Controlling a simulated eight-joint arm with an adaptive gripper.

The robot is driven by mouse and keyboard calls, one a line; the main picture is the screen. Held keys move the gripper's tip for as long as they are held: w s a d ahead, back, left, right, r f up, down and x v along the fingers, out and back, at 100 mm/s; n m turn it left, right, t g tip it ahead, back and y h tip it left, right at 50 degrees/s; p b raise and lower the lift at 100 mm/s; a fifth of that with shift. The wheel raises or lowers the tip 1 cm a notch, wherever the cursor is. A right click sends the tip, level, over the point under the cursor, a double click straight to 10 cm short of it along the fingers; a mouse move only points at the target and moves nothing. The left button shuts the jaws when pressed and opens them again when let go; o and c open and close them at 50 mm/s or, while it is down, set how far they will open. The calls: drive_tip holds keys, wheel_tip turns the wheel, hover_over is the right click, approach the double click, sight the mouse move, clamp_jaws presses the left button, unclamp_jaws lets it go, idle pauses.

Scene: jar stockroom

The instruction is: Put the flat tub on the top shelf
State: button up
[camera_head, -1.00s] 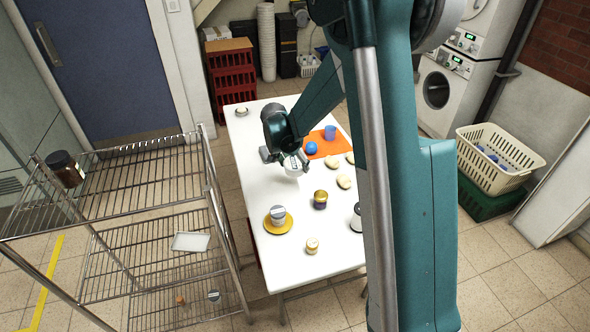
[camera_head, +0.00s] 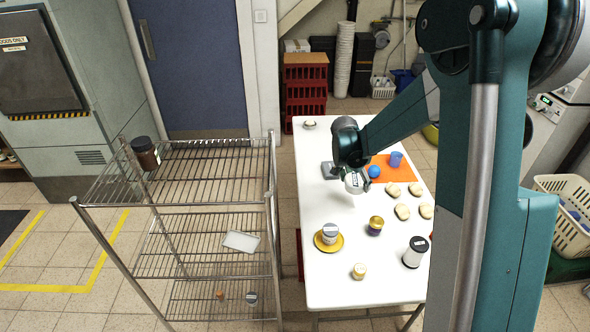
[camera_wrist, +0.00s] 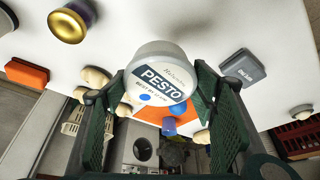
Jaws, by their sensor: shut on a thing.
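A low white tub (camera_wrist: 160,62) with a dark blue PESTO label fills the middle of the wrist view. My gripper (camera_wrist: 163,92) is shut on it, one finger on each side. In the head view the tub (camera_head: 355,184) hangs from my gripper (camera_head: 356,177) over the white table (camera_head: 325,275). The gap below it is hard to judge. The wire rack stands left of the table. Its top shelf (camera_head: 205,172) carries a dark jar with a black lid (camera_head: 145,153) at the far left corner; the rest of that shelf is bare.
A grey labelled container (camera_head: 330,170) lies just left of my gripper. An orange mat (camera_head: 405,174), a blue ball (camera_head: 374,171), a blue cup (camera_head: 396,159) and several jars occupy the table. The rack's upright (camera_head: 273,200) faces the table. A white tray (camera_head: 241,241) lies on the middle shelf.

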wheel_tip(320, 180, up, 34)
drive_tip(key=s+a+n+t+y+p, duration=0.15)
drive_tip(key=a+n+p, duration=0.65)
drive_tip(key=a, duration=2.3)
drive_tip(key=s+a+n+y+p, duration=0.1)
drive_tip(key=s+a+p, duration=0.4)
drive_tip(key=a, duration=0.7)
drive_tip(key=s+a+n+y+p, duration=0.1)
drive_tip(key=s+a+p, duration=0.4)
drive_tip(key=a, duration=0.6)
drive_tip(key=shift+n+t, duration=0.25)
drive_tip(key=shift+n, duration=0.05)
drive_tip(key=shift+s+a+f, duration=0.1)
drive_tip(key=shift+a+f, duration=0.05)
drive_tip(key=shift+f, duration=0.65)
drive_tip(key=shift+s+a+f, duration=0.1)
drive_tip(key=shift+a+f, duration=0.1)
drive_tip(key=shift+f, duration=0.55)
drive_tip(key=shift+s+a+f, duration=0.1)
drive_tip(key=shift+a+f, duration=0.05)
drive_tip(key=shift+f, duration=0.65)
drive_tip(key=shift+f, duration=0.1)
drive_tip(key=shift+f, duration=2.8)
